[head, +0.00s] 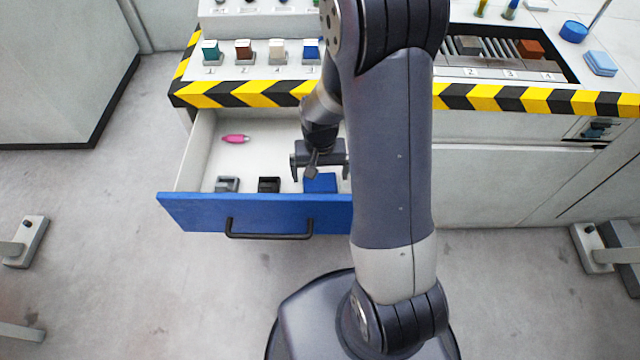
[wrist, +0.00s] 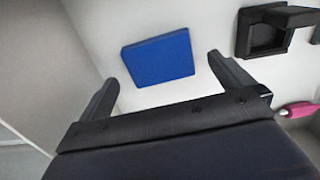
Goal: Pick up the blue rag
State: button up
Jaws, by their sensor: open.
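The blue rag (head: 320,184) is a flat, dark blue square in the open drawer, near its front wall at the right. In the wrist view the blue rag (wrist: 158,57) lies flat on the pale drawer floor, just beyond and between my two fingertips. My gripper (head: 320,174) is open and empty, pointing down into the drawer at the rag. Its fingers (wrist: 163,72) are spread wider than the rag in the wrist view. I cannot tell the exact height left between them and the rag.
The open drawer (head: 190,211) has a blue front with a black handle. The striped worktop edge (head: 250,94) overhangs the drawer's back. A light blue pad (head: 600,62) lies on the worktop.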

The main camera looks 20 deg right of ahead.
aim_at(320, 181)
notch_tip(320, 181, down, 2)
jog(key=shift+f, duration=0.25)
jog(key=shift+c, duration=0.6)
jog(key=c, duration=0.8)
jog(key=shift+r, duration=0.1)
notch_tip(320, 181, up, 10)
jog(key=shift+f+p, duration=0.1)
jog(key=shift+p, duration=1)
